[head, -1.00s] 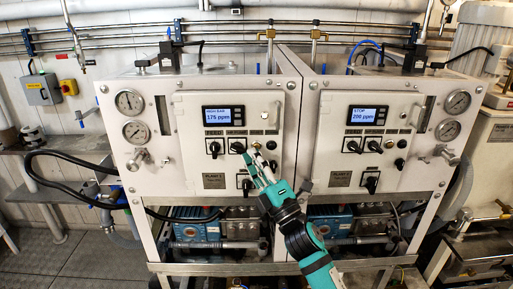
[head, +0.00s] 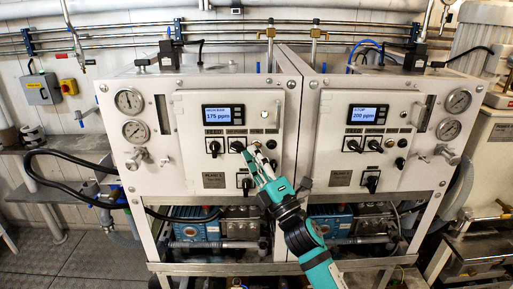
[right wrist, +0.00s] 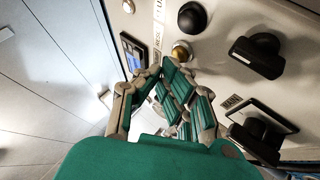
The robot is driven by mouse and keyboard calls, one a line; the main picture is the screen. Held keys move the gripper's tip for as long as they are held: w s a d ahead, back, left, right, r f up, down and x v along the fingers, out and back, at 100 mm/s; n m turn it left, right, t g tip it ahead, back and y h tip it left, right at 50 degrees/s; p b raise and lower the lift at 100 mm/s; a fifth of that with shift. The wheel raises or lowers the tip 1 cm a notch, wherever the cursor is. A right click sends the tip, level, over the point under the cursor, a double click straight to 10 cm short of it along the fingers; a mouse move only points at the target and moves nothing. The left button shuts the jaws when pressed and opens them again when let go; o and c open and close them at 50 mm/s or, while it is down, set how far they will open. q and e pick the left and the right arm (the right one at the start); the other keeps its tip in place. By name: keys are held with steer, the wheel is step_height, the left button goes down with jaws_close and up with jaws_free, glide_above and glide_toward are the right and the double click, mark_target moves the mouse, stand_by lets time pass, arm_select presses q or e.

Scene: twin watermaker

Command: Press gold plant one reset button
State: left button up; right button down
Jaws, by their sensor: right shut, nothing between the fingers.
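The plant one panel (head: 190,180) is the left white cabinet front in the head view. Its gold reset button (head: 257,145) sits in the row below the display, right of two black rotary switches, partly hidden by my fingers. In the right wrist view the gold button (right wrist: 181,50) shows just beyond the fingertips. My right gripper (head: 252,151) is shut and empty, its tips at the button row. It also shows in the right wrist view (right wrist: 163,66). Whether a tip touches the button I cannot tell. My left gripper is out of view.
A black push button (right wrist: 190,18) and a black rotary switch (right wrist: 255,57) are close to the gold button. A lower rotary switch (head: 246,184) is near my fingers. The plant one display (head: 223,114) reads 175 ppm. A similar second panel (head: 330,150) stands to the right.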

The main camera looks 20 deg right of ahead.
steer(key=shift+w+d+r, duration=0.15)
steer(key=shift+w+d, duration=0.1)
steer(key=shift+w, duration=0.25)
stand_by(1.4)
steer(key=shift+s, duration=0.1)
steer(key=shift+s+a+f, duration=0.2)
steer(key=shift+s+a, duration=0.05)
steer(key=shift+s, duration=0.4)
steer(key=s, duration=0.2)
steer(key=s+a, duration=0.1)
steer(key=s, duration=0.1)
steer(key=shift+s+a, duration=0.2)
steer(key=shift+s, duration=0.2)
steer(key=shift+f, duration=0.1)
stand_by(0.4)
